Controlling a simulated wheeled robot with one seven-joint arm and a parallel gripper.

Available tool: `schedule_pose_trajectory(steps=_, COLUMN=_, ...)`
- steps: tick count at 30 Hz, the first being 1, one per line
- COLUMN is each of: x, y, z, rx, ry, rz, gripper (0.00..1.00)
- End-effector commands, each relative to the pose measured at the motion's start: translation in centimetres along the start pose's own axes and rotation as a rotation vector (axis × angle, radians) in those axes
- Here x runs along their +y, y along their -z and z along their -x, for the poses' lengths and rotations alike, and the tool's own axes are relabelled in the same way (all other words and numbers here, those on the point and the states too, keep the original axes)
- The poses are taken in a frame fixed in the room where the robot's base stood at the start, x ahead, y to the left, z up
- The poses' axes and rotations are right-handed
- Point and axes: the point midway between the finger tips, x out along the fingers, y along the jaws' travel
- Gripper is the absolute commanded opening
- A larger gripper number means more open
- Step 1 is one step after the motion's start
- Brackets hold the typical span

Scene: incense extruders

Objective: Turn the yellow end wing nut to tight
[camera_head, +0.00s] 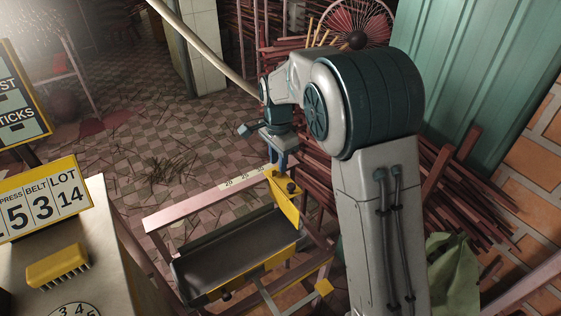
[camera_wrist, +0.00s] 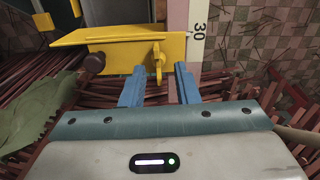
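The yellow wing nut (camera_wrist: 157,62) is on the end of a yellow bracket plate (camera_wrist: 115,52) in the wrist view, its wings roughly upright in the picture. My gripper (camera_wrist: 160,70) is open, with one blue finger on each side of the nut's lower wing. I see gaps between the nut and both fingers and cannot tell their depth. In the head view my gripper (camera_head: 281,161) is above the yellow end bracket (camera_head: 284,199) of the small belt frame. The wing nut cannot be made out there.
A pale scale strip (camera_wrist: 198,35) marked 30 runs beside the bracket. A dark knob (camera_wrist: 95,62) sits at the bracket's left. The dark belt (camera_head: 235,255) lies below my arm. A counter (camera_head: 95,265) stands left.

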Motion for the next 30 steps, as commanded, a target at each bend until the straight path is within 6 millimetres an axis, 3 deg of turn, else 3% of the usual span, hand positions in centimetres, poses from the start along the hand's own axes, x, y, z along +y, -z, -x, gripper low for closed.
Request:
schedule_pose_trajectory(steps=9, x=-0.1, y=0.1, z=7.3, rx=0.002, ry=0.007, rz=-0.002, gripper=0.28)
schedule_pose_trajectory(steps=15, x=-0.1, y=0.3, z=10.8, rx=0.002, ry=0.006, rz=-0.004, gripper=0.28)
schedule_pose_trajectory(steps=21, x=-0.1, y=0.3, z=12.3, rx=0.002, ry=0.005, rz=-0.004, gripper=0.28)
schedule_pose_trajectory(steps=30, x=-0.1, y=0.3, z=12.5, rx=0.002, ry=0.004, rz=-0.004, gripper=0.28)
